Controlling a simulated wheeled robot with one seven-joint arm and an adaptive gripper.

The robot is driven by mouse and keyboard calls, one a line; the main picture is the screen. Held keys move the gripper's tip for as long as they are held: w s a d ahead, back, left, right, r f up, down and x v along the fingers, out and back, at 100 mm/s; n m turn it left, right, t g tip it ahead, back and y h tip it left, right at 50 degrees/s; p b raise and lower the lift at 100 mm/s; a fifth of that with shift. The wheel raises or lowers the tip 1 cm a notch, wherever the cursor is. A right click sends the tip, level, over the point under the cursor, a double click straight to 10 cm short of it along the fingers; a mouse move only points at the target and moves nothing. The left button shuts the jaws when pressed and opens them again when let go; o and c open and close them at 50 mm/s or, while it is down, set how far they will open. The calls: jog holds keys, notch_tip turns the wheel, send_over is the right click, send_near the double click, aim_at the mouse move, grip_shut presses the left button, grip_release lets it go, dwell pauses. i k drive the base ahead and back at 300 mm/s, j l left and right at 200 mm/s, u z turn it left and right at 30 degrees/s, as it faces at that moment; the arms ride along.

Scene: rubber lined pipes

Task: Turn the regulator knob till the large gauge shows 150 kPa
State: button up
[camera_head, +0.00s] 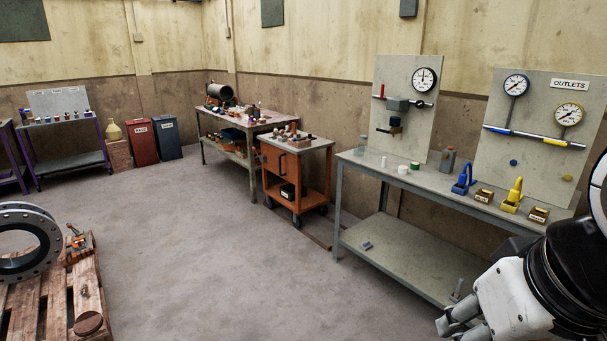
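A grey panel (383,72) stands upright at the back of the workbench. A round white gauge (424,79) is at its upper right; its dark needle looks near upright, but the scale is too small to read. A grey regulator body (397,104) sits left of and below the gauge on a horizontal pipe, with a dark knob-like part (396,130) under it. Which gauge is the large one is not certain. My gripper (455,318) is low at the right edge, in front of the bench and well apart from the panel; whether its fingers are open is unclear.
The workbench (430,180) holds blue and yellow fittings and small boxes. An orange cart (282,165) stands left of it. A pallet (50,300) is lower left. The middle floor is clear.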

aim_at(419, 104)
jog(key=i+j, duration=0.1)
jog(key=i, duration=0.55)
jog(key=i+j+z, duration=0.15)
jog(key=i, duration=0.5)
jog(key=i+j, duration=0.15)
jog(key=i, duration=0.5)
jog(key=l+z, duration=0.05)
